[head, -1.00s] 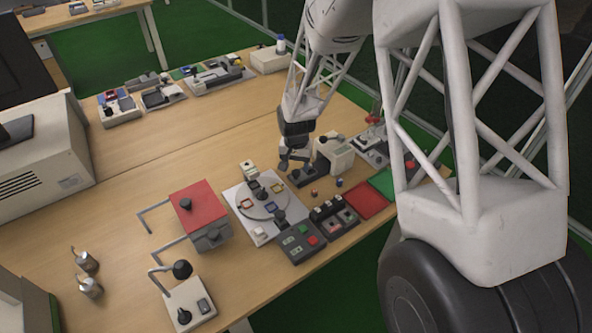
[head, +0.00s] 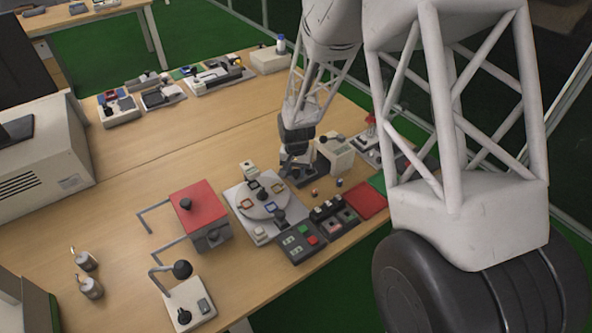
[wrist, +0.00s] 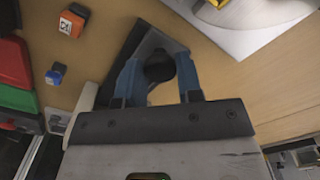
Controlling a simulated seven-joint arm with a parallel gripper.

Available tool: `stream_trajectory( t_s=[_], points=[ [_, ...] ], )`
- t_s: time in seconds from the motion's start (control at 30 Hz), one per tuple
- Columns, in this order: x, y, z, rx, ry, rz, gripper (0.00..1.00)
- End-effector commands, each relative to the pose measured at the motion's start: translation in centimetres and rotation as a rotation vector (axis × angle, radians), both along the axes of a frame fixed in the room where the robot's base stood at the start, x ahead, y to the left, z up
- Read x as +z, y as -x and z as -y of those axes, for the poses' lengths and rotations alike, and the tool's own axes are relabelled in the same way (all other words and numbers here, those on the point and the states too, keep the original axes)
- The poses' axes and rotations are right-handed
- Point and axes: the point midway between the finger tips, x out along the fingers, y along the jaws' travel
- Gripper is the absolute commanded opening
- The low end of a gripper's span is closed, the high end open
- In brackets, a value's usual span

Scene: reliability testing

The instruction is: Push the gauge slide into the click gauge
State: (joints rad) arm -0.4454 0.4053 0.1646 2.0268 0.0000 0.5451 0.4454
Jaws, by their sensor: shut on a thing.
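In the wrist view, the two blue fingers of my gripper (wrist: 158,72) stand on either side of a round black knob (wrist: 160,67), which I take to be the gauge slide's handle. My gripper is shut on it. Below it lies a dark grey block with a lighter top (wrist: 150,42), seemingly the click gauge, on the wooden table. In the head view my gripper (head: 297,163) is down at this dark block (head: 312,181). The fingers and wrist hide much of the block, and I cannot tell how far the slide is in.
A white plate with a round disc (head: 262,212) stands to the left. A beige box with a lever (head: 335,152) stands close on the right. Small orange (wrist: 70,24) and blue (wrist: 56,73) pieces lie nearby. Red (head: 366,201) and green mats lie further right.

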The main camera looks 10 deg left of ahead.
Motion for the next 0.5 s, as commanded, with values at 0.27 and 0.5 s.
stream_trajectory(
  t_s=[0.27,0.5],
  points=[
    [0.0,-0.2,0.2,-0.001,0.000,0.000,0.00],
    [0.0,-1.9,1.9,-0.002,0.000,0.001,0.00]
  ],
)
